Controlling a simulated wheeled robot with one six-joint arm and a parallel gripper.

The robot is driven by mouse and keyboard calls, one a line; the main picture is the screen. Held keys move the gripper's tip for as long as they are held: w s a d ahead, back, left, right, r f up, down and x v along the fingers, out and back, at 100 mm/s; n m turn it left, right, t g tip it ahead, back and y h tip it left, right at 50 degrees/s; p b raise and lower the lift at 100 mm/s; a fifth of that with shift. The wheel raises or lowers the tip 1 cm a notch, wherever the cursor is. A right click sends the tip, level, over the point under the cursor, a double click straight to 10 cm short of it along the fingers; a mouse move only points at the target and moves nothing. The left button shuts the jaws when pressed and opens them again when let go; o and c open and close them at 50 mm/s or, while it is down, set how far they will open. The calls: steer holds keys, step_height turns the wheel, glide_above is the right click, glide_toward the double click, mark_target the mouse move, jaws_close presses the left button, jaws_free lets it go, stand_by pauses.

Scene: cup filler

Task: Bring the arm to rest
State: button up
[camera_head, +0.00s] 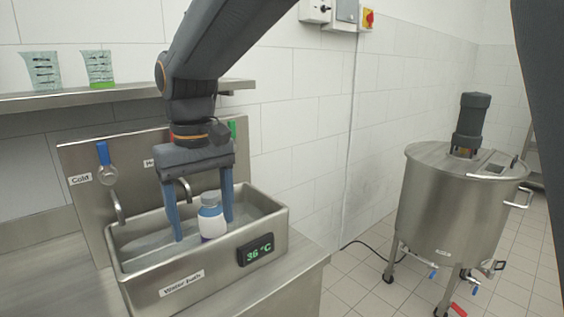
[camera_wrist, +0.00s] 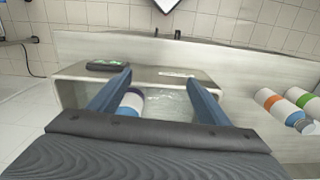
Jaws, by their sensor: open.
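My gripper (camera_head: 204,224) is open, with its two blue fingers pointing down into the metal water bath (camera_head: 158,289). Whether a finger touches the bottle I cannot tell. The bath's display reads 36 °C.
A blue-handled cold tap (camera_head: 104,160) is behind the bath. A shelf (camera_head: 60,99) with two measuring cups (camera_head: 98,67) hangs above. A steel tank (camera_head: 446,210) stands on the floor to the right.

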steer(key=w+d+f+m, duration=0.15)
steer(key=d+f, duration=0.25)
steer(key=d, duration=0.5)
steer(key=d+f+m, duration=0.2)
steer(key=d+f, duration=0.3)
steer(key=d, duration=0.3)
steer(key=s+d+f+m, duration=0.1)
steer(key=s+d+f, duration=0.1)
steer(key=d, duration=0.3)
steer(key=s+d+f+m, duration=0.1)
steer(key=s+d+f, duration=0.2)
steer(key=d, duration=0.3)
steer(key=s+d+f+m+t, duration=0.1)
steer(key=s+d+f+m, duration=0.1)
steer(key=d, duration=0.4)
steer(key=shift+s+f, duration=0.55)
steer(key=shift+f, duration=0.3)
steer(key=shift+d, duration=0.1)
